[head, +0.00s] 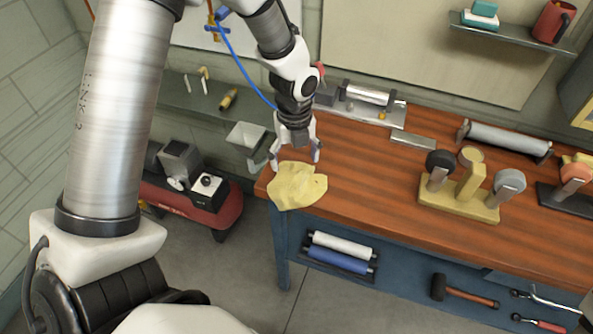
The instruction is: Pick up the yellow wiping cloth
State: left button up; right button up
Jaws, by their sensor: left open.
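The yellow wiping cloth (298,188) lies crumpled on the left end of the wooden workbench (365,175), with its front part at the table's front edge. My left gripper (296,158) points down just behind and above the cloth, its two fingers spread apart with nothing seen between them. I cannot tell whether the fingertips touch the cloth. My right gripper is not in view.
A yellow stand with round-headed tools (458,205) and a grey roller (505,139) stand to the right on the bench. A metal fixture (365,100) is at the back. Bare tabletop lies right of the cloth.

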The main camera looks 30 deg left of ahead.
pick_arm(q)
jog(key=f+b, duration=0.4)
jog(key=f, duration=0.1)
jog(key=shift+w+d, duration=0.1)
jog(key=shift+d, duration=0.15)
jog(key=shift+a+f, duration=0.15)
jog(key=shift+f, duration=0.15)
jog(key=shift+a+f, duration=0.1)
jog(key=shift+f, duration=0.75)
jog(key=shift+d, duration=0.2)
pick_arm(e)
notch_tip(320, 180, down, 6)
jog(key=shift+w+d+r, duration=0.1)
pick_arm(q)
jog(key=shift+a+f, duration=0.1)
